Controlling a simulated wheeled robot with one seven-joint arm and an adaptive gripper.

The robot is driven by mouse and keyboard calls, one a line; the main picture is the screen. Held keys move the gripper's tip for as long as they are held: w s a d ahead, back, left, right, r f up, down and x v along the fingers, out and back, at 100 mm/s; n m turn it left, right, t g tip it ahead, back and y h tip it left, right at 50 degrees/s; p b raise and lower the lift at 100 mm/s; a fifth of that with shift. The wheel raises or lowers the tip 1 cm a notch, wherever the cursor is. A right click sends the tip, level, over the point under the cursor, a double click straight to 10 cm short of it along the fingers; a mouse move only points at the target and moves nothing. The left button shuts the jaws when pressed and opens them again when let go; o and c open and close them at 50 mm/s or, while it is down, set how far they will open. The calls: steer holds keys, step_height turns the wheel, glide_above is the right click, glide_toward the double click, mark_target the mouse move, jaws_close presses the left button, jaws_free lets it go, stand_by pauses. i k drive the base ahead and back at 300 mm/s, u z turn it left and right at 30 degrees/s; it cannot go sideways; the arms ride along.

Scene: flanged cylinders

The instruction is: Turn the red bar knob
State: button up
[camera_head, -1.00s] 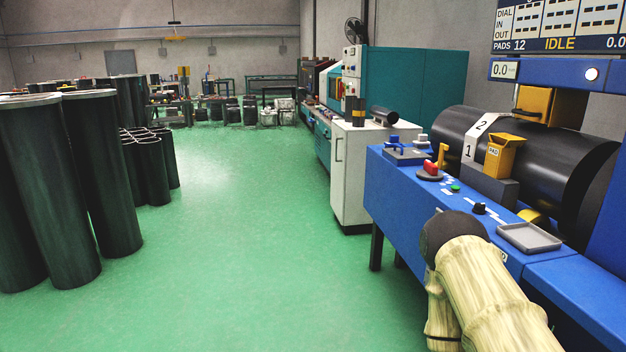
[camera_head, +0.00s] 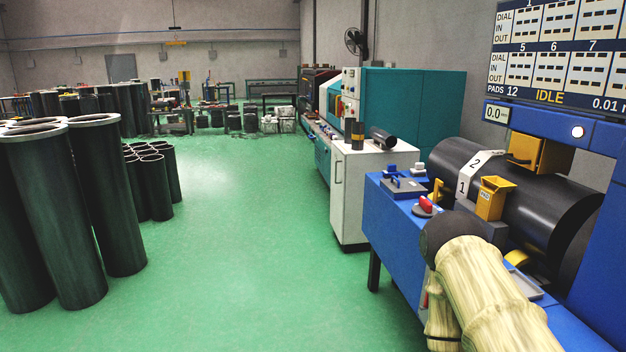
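My arm reaches up from the bottom right and covers the part of the panel nearer to me. My gripper cannot be made out in this view, so I cannot see its fingers or whether it touches anything.
A blue-handled fixture (camera_head: 402,185) is left of the knob. A display (camera_head: 557,55) reads IDLE. Tall dark tubes (camera_head: 105,200) stand at left. The green floor (camera_head: 240,240) between is clear.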

mark_target(425, 206)
steer(key=z, duration=0.55)
steer(key=i, duration=1.15)
steer(key=z, duration=0.15)
